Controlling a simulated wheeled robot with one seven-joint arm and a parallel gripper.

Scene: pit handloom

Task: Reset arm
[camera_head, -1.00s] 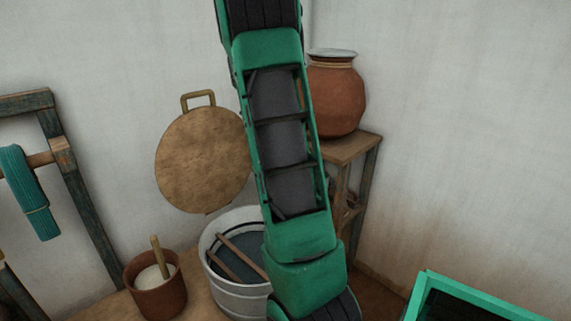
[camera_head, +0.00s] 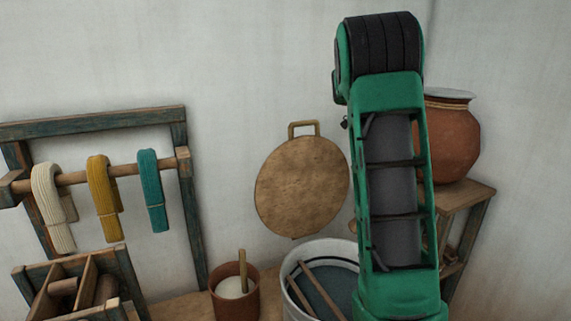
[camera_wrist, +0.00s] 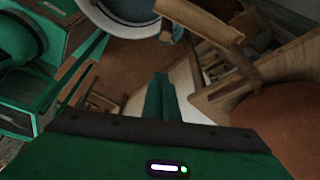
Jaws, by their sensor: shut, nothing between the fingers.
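My gripper (camera_wrist: 160,98) shows in the wrist view as two green fingers lying together, shut and empty. It points down past wooden furniture, and nothing touches its fingertips that I can see. In the head view my green arm stands upright right of centre, in front of the wall and partly over the clay pot and the bucket. The gripper itself does not show in the head view.
A clay pot (camera_head: 452,140) stands on a wooden stand (camera_head: 464,195). A bucket (camera_head: 292,290), a brown cup (camera_head: 238,302), a round wooden board (camera_head: 300,188) and a rack with white (camera_head: 50,205), yellow (camera_head: 103,200) and teal (camera_head: 151,190) yarn are around.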

